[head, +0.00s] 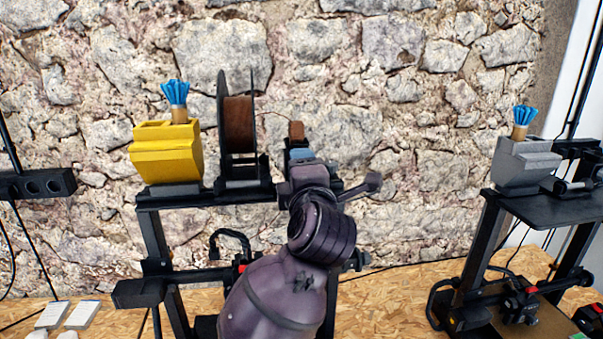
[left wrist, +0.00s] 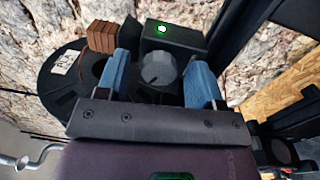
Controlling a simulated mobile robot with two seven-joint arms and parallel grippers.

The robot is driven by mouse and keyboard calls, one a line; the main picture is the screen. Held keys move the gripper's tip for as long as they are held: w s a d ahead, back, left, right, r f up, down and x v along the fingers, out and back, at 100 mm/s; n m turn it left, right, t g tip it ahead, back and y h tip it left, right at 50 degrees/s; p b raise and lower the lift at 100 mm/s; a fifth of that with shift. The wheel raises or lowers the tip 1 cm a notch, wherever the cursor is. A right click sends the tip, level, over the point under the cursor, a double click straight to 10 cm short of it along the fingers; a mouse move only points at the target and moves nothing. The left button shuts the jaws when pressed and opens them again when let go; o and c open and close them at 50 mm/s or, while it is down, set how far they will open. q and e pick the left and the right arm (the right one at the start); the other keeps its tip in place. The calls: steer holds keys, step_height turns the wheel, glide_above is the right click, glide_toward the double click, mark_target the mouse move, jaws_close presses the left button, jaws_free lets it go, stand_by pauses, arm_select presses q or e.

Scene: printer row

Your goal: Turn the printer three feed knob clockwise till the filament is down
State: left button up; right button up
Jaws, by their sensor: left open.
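The grey round feed knob (left wrist: 158,70) sits on the front of a black feeder housing (left wrist: 172,38) with a lit green light. My left gripper (left wrist: 161,64) is open, its two blue fingers on either side of the knob with visible gaps, so it does not appear to be gripped. In the head view my left gripper (head: 300,155) is at the right end of the printer's top bar, and its wrist hides the knob. A brown block (left wrist: 102,37) stands beside the housing; it also shows in the head view (head: 296,131). My right gripper is out of view.
A black spool with brown filament (head: 238,125) and a yellow box (head: 167,155) with a blue tuft (head: 175,92) stand on the top bar, left of my gripper. Another printer with a grey box (head: 522,163) stands at right. A stone wall (head: 400,100) is behind.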

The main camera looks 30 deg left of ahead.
arm_select(q)
steer(key=b+v, duration=0.1)
steer(key=v, duration=0.9)
steer(key=shift+s+b, duration=0.25)
steer(key=shift+b, duration=0.05)
steer(key=shift+d+f, duration=0.1)
steer(key=shift+d, duration=0.05)
